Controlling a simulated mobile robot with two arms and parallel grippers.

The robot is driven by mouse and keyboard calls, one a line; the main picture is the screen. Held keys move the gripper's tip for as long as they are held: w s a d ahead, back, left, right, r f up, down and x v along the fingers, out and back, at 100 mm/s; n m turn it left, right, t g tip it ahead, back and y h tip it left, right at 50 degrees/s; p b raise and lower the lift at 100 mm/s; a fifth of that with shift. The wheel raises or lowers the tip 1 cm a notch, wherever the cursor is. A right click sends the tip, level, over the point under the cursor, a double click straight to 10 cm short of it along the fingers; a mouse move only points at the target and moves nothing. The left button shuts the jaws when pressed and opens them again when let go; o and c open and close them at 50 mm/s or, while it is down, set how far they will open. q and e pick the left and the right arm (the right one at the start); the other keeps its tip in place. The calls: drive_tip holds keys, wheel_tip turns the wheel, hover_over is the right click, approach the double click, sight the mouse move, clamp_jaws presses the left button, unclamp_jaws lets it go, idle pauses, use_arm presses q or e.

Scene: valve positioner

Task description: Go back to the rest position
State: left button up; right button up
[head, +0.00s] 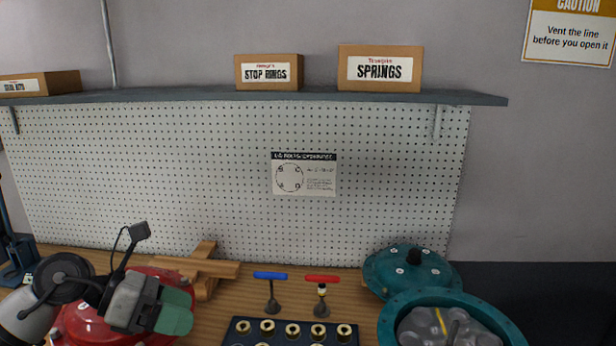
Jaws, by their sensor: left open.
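My left gripper (176,311) is at the lower left of the head view, over a red round housing (85,322) on the wooden bench (240,290). Its greenish finger pads point right, and I see nothing held in it. It hides part of the red housing, and I cannot tell whether it touches it. My right gripper does not show.
A wooden stand (205,270) is behind the gripper. Blue (270,276) and red (322,279) T-handled tools stand mid-bench behind a dark tray (240,328) of ring-shaped parts. A teal cover (408,270) and teal housing (500,322) stand at right. A shelf (200,94) holds boxes.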

use_arm(q)
drive_tip(key=d+r+n+t+h, duration=0.3)
drive_tip(key=d+n+t+h, duration=0.2)
drive_tip(key=d+n+h, duration=0.2)
drive_tip(key=s+a+f+n+t+y, duration=0.1)
drive_tip(key=a+f+n+t+y, duration=0.2)
drive_tip(key=f+n+y, duration=0.5)
drive_tip(key=s+a+f+n+t+y, duration=0.1)
drive_tip(key=a+f+n+t+y, duration=0.3)
drive_tip(key=n, duration=0.9)
drive_tip(key=s+a+f+n+t+y, duration=0.1)
drive_tip(key=a+f+n+t+y, duration=0.15)
drive_tip(key=n+y, duration=0.6)
drive_tip(key=s+d+f+n+g+h, duration=0.1)
drive_tip(key=s+f+n+g, duration=0.3)
drive_tip(key=s+f+g, duration=0.45)
drive_tip(key=s+d+f+n+g+h, duration=0.1)
drive_tip(key=s+f+n+g, duration=0.4)
drive_tip(key=s, duration=0.7)
wheel_tip(320, 180, down, 29)
drive_tip(key=s+g, duration=0.2)
drive_tip(key=s+a+f+m, duration=0.1)
drive_tip(key=s+a+f, duration=0.2)
drive_tip(key=s+f, duration=1.1)
drive_tip(key=shift+s+f+g, duration=0.2)
drive_tip(key=shift+s+g, duration=0.2)
drive_tip(key=shift+s, duration=0.2)
